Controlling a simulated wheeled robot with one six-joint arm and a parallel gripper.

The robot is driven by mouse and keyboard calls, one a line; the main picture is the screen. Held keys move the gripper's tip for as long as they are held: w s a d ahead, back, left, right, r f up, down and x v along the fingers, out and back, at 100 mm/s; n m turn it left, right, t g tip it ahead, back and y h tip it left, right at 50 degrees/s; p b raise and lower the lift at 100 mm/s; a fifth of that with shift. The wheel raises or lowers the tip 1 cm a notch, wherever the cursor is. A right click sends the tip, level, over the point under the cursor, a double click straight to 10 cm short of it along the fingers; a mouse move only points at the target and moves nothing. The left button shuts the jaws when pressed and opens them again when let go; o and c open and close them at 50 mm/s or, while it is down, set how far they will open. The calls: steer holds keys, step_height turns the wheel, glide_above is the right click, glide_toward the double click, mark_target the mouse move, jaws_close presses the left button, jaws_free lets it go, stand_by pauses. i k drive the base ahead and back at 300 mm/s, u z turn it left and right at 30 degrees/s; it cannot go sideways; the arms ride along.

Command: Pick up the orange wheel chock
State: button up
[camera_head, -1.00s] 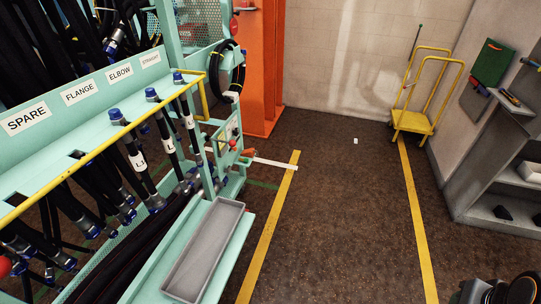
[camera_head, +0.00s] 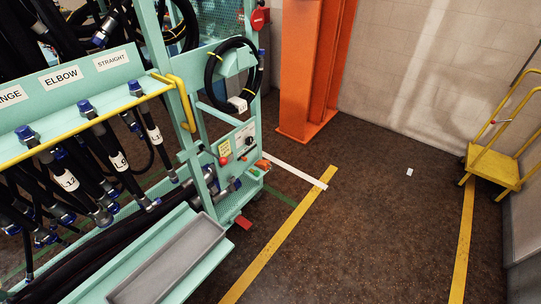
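A small orange piece (camera_head: 262,163) shows at the lower right end of the teal hose rack (camera_head: 190,90), close to the floor beside the white floor stripe. It may be the orange wheel chock, but it is too small to tell. A green piece (camera_head: 254,171) sits right by it. A flat red piece (camera_head: 243,222) sticks out low at the rack's foot. My gripper is not in view.
A grey tray (camera_head: 172,262) lies on the rack's low ledge. An orange steel post (camera_head: 308,70) stands behind. A yellow cart (camera_head: 492,165) is at the right. The dark floor between yellow lines is clear except a small white item (camera_head: 409,172).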

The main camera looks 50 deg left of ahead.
mark_target(265, 165)
steer(key=u, duration=0.45)
steer(key=i, duration=1.5)
steer(key=u, duration=1.9)
steer(key=i, duration=0.9)
steer(key=u, duration=0.95)
steer(key=i, duration=0.45)
steer(key=z, duration=0.1)
